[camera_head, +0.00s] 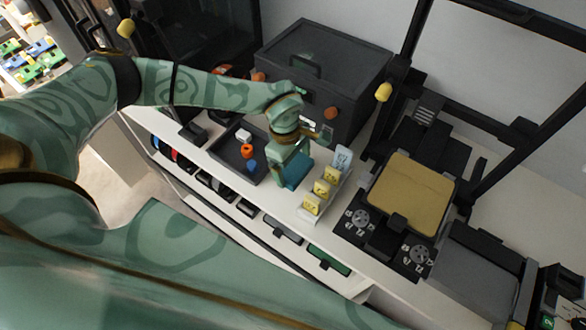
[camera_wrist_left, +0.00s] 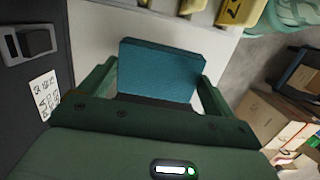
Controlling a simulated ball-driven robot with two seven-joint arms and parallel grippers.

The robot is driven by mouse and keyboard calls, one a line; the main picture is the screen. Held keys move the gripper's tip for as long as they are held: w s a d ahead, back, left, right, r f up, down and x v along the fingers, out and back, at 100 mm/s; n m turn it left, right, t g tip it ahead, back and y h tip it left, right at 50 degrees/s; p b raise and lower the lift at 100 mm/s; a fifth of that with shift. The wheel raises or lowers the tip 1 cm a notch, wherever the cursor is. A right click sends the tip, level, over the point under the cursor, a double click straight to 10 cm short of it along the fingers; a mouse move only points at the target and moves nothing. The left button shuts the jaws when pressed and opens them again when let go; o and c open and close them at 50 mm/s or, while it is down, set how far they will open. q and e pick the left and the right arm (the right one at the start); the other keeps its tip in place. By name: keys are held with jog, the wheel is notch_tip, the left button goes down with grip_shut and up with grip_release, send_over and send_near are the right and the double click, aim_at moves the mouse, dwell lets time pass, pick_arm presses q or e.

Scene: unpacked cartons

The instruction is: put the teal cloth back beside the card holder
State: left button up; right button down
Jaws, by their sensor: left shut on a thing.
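The teal cloth (camera_head: 298,171) is a folded, block-like piece beneath my left gripper (camera_head: 288,168). The left gripper is shut on it, with the cloth between its two green fingers. In the left wrist view the cloth (camera_wrist_left: 162,68) sits between the fingers, upper face showing. The white card holder (camera_head: 322,198) stands just right of the cloth, with several yellow cards and one pale card in it. The holder's yellow cards also show at the top of the left wrist view (camera_wrist_left: 192,6). I cannot tell whether the cloth touches the white top. My right gripper is out of view.
A dark tray (camera_head: 228,160) with small white, orange and blue things lies left of the cloth. A large dark box (camera_head: 325,65) stands behind. A printer with a tan plate (camera_head: 411,193) stands right of the holder. Drawers line the front edge.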

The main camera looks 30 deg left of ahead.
aim_at(292, 166)
pick_arm(q)
notch_tip(292, 166, down, 3)
jog(key=shift+f, duration=0.1)
jog(key=shift+f, duration=0.15)
jog(key=o, duration=0.6)
jog(key=shift+r, duration=0.3)
jog(key=r, duration=0.4)
jog(key=a+r, duration=0.1)
jog(key=r, duration=0.6)
jog(key=shift+w+a+r+p, duration=0.15)
jog(key=shift+a+r+p, duration=0.2)
jog(key=shift+a+p, duration=0.05)
jog(key=shift+f, duration=0.1)
